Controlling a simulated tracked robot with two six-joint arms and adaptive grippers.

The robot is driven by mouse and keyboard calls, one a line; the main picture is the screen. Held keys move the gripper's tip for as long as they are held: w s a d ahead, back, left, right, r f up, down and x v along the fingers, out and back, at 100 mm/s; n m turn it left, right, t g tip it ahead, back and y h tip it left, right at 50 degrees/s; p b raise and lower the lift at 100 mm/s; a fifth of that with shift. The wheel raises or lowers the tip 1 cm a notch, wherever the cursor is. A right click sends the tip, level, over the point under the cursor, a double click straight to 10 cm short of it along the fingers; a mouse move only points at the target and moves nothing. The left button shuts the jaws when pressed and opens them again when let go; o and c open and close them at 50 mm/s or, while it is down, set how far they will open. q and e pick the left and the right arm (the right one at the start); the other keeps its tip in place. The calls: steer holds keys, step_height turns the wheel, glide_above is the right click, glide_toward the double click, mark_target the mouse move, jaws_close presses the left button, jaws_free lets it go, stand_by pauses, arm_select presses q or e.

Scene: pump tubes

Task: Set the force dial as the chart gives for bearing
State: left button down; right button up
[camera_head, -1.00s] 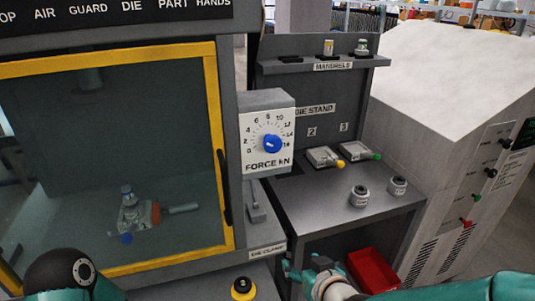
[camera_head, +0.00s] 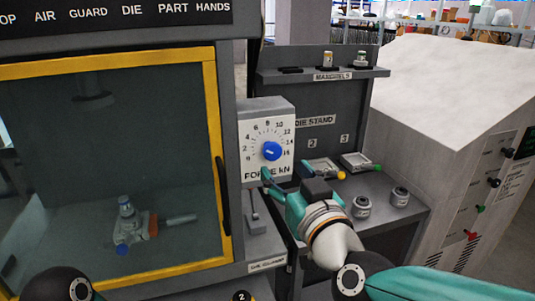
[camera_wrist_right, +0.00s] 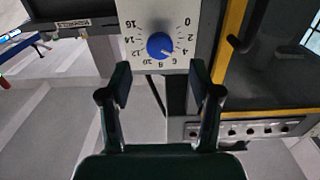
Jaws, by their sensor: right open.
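The force dial is a white panel (camera_head: 256,134) marked 0 to 16 and "FORCE kN", with a round blue knob (camera_head: 272,151). In the right wrist view the panel appears upside down, with the blue knob (camera_wrist_right: 160,46) at its centre. A small white mark on the knob there points to the lower right, roughly toward 4 to 6. My right gripper (camera_head: 284,178) is just below and in front of the panel. No chart is readable. My left gripper is out of view.
A yellow-framed guard window (camera_head: 222,150) stands left of the dial, with a handle (camera_head: 223,192). A die stand (camera_head: 385,205) with two dies and two metal cylinders is at the right. A grey cabinet (camera_head: 440,110) stands farther right.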

mark_target(272, 157)
steer(key=p+x, duration=0.1)
steer(key=x, duration=0.7)
steer(key=shift+w, duration=0.1)
steer(key=c, duration=1)
steer(key=shift+a+f, duration=0.1)
steer(key=shift+a, duration=0.25)
steer(key=shift+c, duration=0.6)
steer(key=shift+d, duration=0.3)
steer(key=shift+f, duration=0.1)
steer(key=shift+f, duration=0.1)
